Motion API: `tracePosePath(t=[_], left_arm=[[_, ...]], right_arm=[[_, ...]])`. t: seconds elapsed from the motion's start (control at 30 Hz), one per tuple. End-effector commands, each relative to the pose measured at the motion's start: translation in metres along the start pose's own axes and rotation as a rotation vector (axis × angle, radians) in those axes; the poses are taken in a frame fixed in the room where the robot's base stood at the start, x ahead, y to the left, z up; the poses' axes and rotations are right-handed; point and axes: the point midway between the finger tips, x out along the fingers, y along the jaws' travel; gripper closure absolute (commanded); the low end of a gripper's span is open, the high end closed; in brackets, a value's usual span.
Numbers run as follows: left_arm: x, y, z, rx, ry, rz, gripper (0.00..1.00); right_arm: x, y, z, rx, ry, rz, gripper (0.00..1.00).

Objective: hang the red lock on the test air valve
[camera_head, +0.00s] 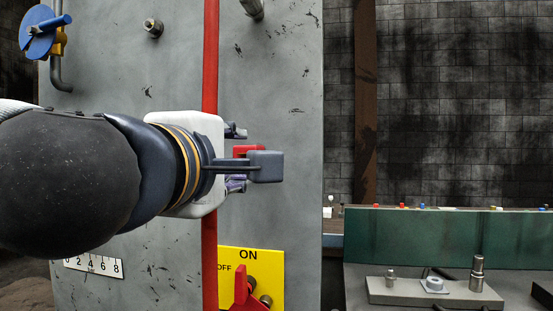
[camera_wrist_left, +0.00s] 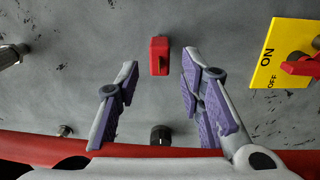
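The red lock (camera_wrist_left: 160,55) is a small red block against the grey panel in the left wrist view. In the head view only a bit of it (camera_head: 242,150) shows behind my left gripper (camera_head: 240,160). My left gripper is open. In the wrist view its purple-padded fingers (camera_wrist_left: 156,85) stand apart, with the lock just beyond their tips and between their lines. What the lock hangs on is not clear. A blue-handled valve with a yellow body (camera_head: 45,35) is on a pipe at the panel's upper left. No label marks it as the test air valve. My right gripper is not in view.
A red vertical pipe (camera_head: 210,60) runs down the panel behind my gripper. A yellow ON/OFF plate (camera_head: 265,265) with a red handle is below. Metal studs stick out of the panel (camera_head: 290,50). A green-backed bench (camera_head: 450,235) with fittings stands at the right.

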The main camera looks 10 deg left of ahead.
Motion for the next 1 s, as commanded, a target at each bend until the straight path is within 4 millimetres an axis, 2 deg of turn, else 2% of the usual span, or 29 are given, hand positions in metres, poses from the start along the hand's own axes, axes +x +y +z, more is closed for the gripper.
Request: tracePosePath(t=[0.13,0.53,0.7,0.93,0.97,1.0], left_arm=[[0.008,0.001,-0.001,-0.005,0.003,0.0,0.65],[0.061,0.001,-0.001,-0.003,0.003,0.0,0.65],[0.069,0.001,0.0,-0.002,0.001,0.002,0.65],[0.07,0.001,0.0,-0.002,0.001,0.001,0.65],[0.07,0.001,0.0,-0.001,0.001,0.001,0.67],[0.07,0.001,0.0,-0.002,0.001,0.001,0.76]], right_arm=[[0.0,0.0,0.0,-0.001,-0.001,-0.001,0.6],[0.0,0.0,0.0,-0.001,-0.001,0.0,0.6],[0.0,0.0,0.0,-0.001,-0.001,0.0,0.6],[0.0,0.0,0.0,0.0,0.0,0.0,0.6],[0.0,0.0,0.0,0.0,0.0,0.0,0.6],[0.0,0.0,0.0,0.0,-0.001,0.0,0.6]])
